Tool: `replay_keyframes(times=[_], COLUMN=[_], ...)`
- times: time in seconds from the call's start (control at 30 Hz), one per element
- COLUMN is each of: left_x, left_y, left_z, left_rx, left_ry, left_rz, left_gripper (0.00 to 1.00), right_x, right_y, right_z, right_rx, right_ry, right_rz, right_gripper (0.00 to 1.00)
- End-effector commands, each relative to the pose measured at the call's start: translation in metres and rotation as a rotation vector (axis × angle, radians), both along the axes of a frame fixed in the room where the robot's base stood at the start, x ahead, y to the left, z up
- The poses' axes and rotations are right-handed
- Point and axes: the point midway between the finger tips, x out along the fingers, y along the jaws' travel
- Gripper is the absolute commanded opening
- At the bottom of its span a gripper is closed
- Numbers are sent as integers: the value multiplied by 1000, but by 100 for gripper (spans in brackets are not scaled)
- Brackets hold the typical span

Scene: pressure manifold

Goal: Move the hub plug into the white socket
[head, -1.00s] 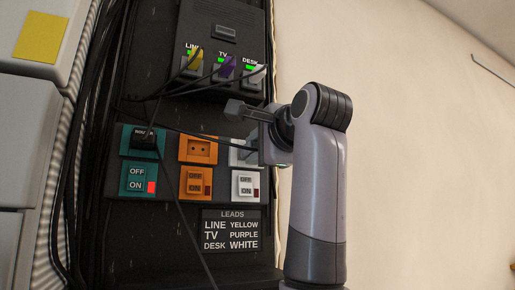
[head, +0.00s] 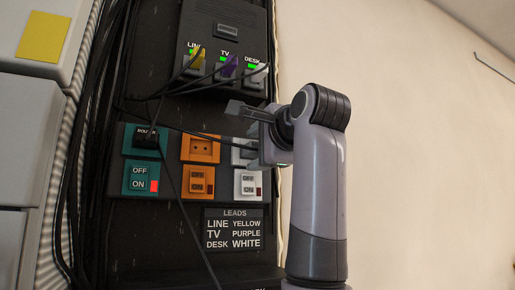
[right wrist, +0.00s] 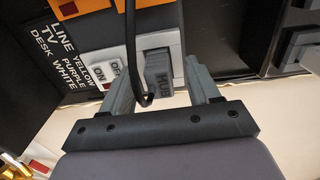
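The grey hub plug (right wrist: 158,72), lettered HUB, is at the white socket (right wrist: 155,38) in the right wrist view and looks seated in it; its black cable arcs past on the left. My right gripper (right wrist: 160,85) is open, its two fingers standing either side of the plug with a gap on each side. In the head view the right gripper (head: 256,128) is in front of the white socket (head: 241,154) and partly hides it; the plug cannot be made out there. The left gripper is not in view.
The white switch (head: 247,184) below has an unlit red lamp. An orange socket (head: 201,149) is empty. Yellow, purple and white leads sit in the upper box (head: 226,35). Cables cross the board.

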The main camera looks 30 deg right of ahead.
Motion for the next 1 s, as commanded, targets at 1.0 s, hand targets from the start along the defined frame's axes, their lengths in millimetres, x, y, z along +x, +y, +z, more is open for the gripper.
replay_keyframes(times=[1.0], left_x=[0], left_y=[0], left_z=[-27], left_rx=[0], left_ry=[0], left_rz=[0], left_gripper=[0], right_x=[-72], right_y=[4], right_z=[0], right_rx=[0], right_ry=[0], right_rz=[0], right_gripper=[61])
